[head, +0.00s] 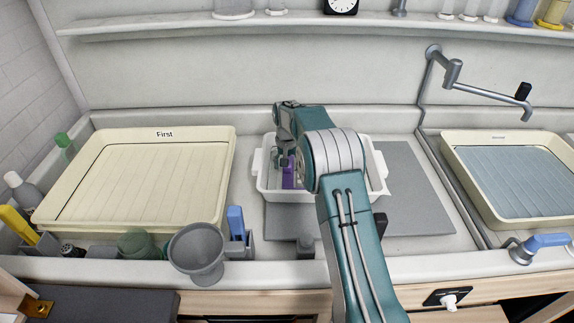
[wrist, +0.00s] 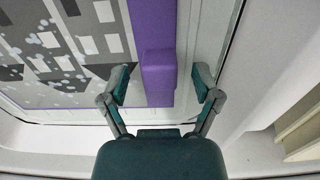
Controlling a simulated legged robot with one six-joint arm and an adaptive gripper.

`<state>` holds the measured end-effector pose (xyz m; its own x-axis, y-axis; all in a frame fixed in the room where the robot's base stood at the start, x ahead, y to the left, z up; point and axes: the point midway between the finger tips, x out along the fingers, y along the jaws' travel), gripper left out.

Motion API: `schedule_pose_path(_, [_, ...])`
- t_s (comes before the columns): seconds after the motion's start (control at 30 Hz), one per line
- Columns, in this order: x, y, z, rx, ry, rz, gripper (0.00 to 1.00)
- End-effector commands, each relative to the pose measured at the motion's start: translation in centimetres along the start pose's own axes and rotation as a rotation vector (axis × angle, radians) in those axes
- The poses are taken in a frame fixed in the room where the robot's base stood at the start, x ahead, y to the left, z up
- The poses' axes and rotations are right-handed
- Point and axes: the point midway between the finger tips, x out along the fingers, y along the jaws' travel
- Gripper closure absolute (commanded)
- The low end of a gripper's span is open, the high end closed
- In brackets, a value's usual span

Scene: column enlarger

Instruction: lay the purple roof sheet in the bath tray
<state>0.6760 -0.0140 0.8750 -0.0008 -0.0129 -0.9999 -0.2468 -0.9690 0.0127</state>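The purple roof sheet (head: 288,172) is in the white tub (head: 350,188), mostly hidden by my arm in the head view. In the wrist view its purple strip (wrist: 152,25) runs along a grey and white printed picture and carries a raised purple block. My gripper (wrist: 163,84) is open, one finger on each side of that block, with a gap on both sides. In the head view my gripper (head: 284,158) is down over the tub. A cream tray labelled "First" (head: 226,150) is at the left, empty. I cannot tell whether this is the bath tray.
A second tray (head: 448,150) with a blue-grey inside stands at the right, under a folding tap (head: 453,72). A grey funnel-like cup (head: 196,250) and several small holders line the front left edge.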

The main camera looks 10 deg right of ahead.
Motion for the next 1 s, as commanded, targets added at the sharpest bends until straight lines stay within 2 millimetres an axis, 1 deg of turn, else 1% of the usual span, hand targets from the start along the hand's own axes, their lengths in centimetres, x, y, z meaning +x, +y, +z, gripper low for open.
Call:
schedule_pose_path(0.53, [0.0,0.0,0.0,0.000,0.000,0.000,0.18])
schedule_pose_path(1.0, [-1.6,0.0,0.0,0.000,0.001,0.000,0.18])
